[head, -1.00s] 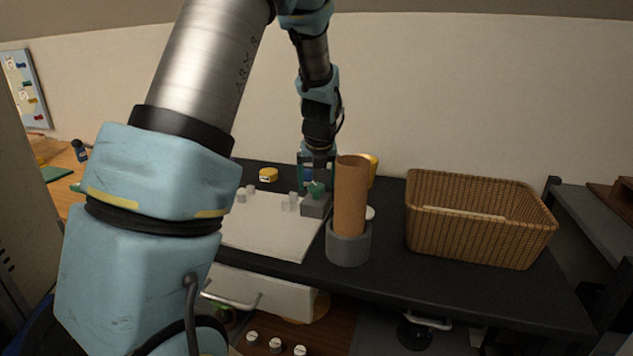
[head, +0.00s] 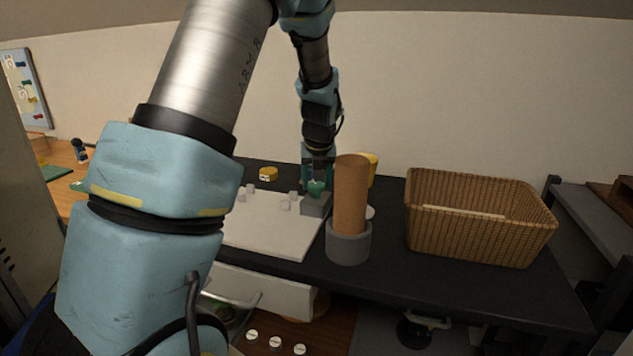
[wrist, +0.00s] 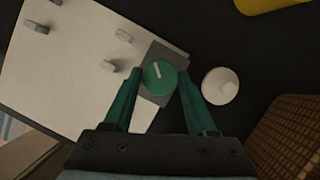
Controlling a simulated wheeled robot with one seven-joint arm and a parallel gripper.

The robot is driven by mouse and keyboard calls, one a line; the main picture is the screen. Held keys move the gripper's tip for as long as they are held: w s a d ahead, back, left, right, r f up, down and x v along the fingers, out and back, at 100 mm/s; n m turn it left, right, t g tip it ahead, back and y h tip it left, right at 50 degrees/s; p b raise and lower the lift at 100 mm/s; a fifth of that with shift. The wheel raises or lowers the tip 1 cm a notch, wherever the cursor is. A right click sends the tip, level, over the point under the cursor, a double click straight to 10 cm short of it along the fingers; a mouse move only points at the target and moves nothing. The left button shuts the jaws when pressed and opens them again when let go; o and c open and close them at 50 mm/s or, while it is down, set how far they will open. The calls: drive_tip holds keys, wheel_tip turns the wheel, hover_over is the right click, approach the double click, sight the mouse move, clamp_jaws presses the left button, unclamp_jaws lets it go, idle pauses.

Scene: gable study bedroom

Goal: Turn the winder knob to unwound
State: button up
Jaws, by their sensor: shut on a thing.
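The winder knob (wrist: 158,76) is a round green knob with a pale pointer line on top. In the wrist view the line points up and slightly left. The knob sits on a grey block (wrist: 157,55) at the edge of a white board (wrist: 70,60). It also shows in the head view (head: 316,187), partly hidden by my fingers. My gripper (wrist: 159,78) comes straight down over the knob, and its two green fingers are shut on the knob's sides.
A cardboard tube (head: 350,195) in a grey round holder (head: 348,246) stands close to my gripper. A white round piece (wrist: 220,85) lies beside the block. A wicker basket (head: 480,225) stands at right. Small grey blocks sit on the board. A yellow tape measure (head: 268,174) lies behind.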

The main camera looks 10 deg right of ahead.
drive_tip(key=shift+c, duration=1)
